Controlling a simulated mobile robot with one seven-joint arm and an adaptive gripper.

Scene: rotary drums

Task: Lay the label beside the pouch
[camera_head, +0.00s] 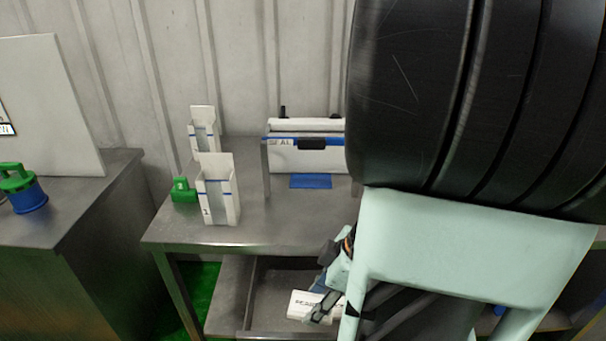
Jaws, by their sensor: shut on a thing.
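My gripper (324,304) is low in the head view, over the open drawer or lower shelf below the table top. It is shut on a white piece with dark print (305,304), which looks like the label. The print is too small to read, and part of the piece is hidden behind the fingers. I cannot pick out the pouch for certain. A flat blue piece (310,181) lies on the table in front of the white sealer (318,157).
Two white upright holders (219,191) (204,131) and a green block (184,190) stand on the left of the metal table (262,231). A second bench (88,200) at left holds a blue and green item (24,188). Large black and pale shapes hide the right side.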

